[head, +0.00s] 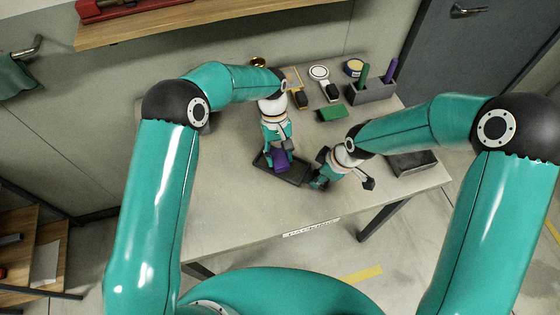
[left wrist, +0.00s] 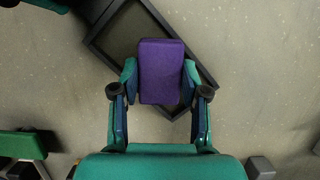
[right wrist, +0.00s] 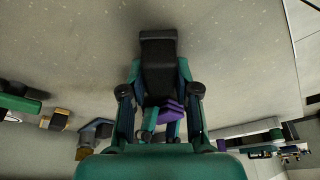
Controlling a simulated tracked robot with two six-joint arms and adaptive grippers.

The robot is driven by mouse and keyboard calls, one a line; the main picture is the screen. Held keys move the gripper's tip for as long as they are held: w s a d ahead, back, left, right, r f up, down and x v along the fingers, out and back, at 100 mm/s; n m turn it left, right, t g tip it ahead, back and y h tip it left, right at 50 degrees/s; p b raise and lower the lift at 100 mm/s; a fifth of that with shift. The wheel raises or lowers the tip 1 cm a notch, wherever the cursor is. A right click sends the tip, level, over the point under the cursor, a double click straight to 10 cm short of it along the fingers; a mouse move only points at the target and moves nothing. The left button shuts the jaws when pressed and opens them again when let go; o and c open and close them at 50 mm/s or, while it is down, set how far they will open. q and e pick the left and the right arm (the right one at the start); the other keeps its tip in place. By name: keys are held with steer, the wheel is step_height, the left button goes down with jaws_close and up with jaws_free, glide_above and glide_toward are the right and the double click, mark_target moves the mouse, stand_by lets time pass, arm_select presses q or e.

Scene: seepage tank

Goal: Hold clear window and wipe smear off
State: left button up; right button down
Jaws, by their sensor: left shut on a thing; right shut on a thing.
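The clear window (head: 260,162) has a dark rectangular frame and lies tilted over the grey table; its frame also shows in the left wrist view (left wrist: 105,52). My left gripper (head: 280,150) is shut on a purple block (left wrist: 160,72), which overlaps the pane from above. Whether it touches the pane I cannot tell. My right gripper (head: 320,177) is at the window's right end, shut on a black part (right wrist: 158,60) that looks like the frame's handle. The purple block (right wrist: 170,108) shows behind it in the right wrist view. I cannot make out a smear; the block hides part of the pane.
A green block (head: 332,112) lies behind the grippers. Behind it are a white round-headed tool (head: 319,73), a round tin (head: 354,67) and a grey holder (head: 372,92) with green and purple sticks. A dark tray (head: 411,163) sits at right. The table's front left is clear.

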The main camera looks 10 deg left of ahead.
arm_select(q)
steer(key=shift+w+a, duration=0.25)
steer(key=shift+a, duration=0.4)
steer(key=shift+w+a, duration=0.25)
steer(key=shift+a, duration=0.35)
steer(key=shift+d, duration=0.1)
steer(key=shift+s+d, duration=0.25)
steer(key=shift+d, duration=0.35)
steer(key=shift+s+d, duration=0.25)
steer(key=shift+d, duration=0.35)
steer(key=shift+a, duration=0.1)
steer(key=shift+w+a, duration=0.25)
steer(key=shift+a, duration=0.35)
steer(key=shift+w+a, duration=0.25)
steer(key=shift+a, duration=0.35)
steer(key=shift+d, duration=0.1)
steer(key=shift+s+d, duration=0.3)
steer(key=shift+d, duration=0.3)
steer(key=shift+s+d, duration=0.25)
steer(key=shift+d, duration=0.3)
